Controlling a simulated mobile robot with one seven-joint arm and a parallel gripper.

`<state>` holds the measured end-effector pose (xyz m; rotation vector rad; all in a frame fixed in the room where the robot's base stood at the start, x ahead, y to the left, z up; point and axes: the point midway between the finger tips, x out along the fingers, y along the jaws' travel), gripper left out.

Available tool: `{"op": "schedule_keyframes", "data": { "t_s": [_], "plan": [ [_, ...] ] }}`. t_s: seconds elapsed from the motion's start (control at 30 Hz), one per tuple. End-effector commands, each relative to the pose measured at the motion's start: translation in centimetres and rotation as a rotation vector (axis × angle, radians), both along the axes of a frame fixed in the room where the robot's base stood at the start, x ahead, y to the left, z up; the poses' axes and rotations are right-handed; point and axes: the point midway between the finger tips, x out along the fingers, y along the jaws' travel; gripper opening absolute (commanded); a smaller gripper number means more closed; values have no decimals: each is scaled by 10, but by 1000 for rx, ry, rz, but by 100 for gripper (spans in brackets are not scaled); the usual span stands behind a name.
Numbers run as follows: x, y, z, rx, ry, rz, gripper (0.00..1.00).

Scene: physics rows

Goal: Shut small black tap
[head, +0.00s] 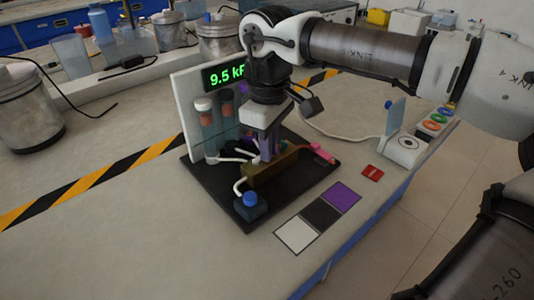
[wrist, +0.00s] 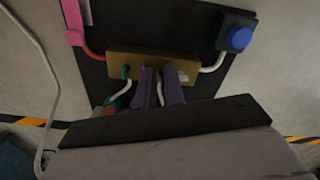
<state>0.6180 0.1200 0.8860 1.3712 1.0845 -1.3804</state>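A brass manifold block (head: 270,168) sits on a black base plate (head: 222,187), in front of a white panel; the block also shows in the wrist view (wrist: 150,63). My gripper (head: 267,150) points down at the block. In the wrist view my gripper's two fingers (wrist: 158,75) reach its edge, close together with a narrow gap; a pale tube shows between them. Whether they hold anything is unclear.
A blue-knobbed dark box (head: 250,204) stands at the plate's front corner. A pink part (head: 320,152) lies at the right. Capped tubes (head: 207,130) stand by the panel, whose display (head: 224,75) reads about 9.5. Coloured squares (head: 320,214) and a red tag (head: 372,173) lie on the bench.

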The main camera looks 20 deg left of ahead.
Motion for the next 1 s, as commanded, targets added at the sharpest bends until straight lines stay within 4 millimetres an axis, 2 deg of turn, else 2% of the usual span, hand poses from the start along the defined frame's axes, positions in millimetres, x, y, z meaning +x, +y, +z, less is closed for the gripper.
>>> {"op": "schedule_keyframes", "data": {
  "t_s": [0.03,0.33,1.0],
  "plan": [
    [0,7,2,20,-7,6,12],
    [-1,8,9,21,-6,10,12],
    [-1,4,62,14,-2,6,12]
  ]
}}
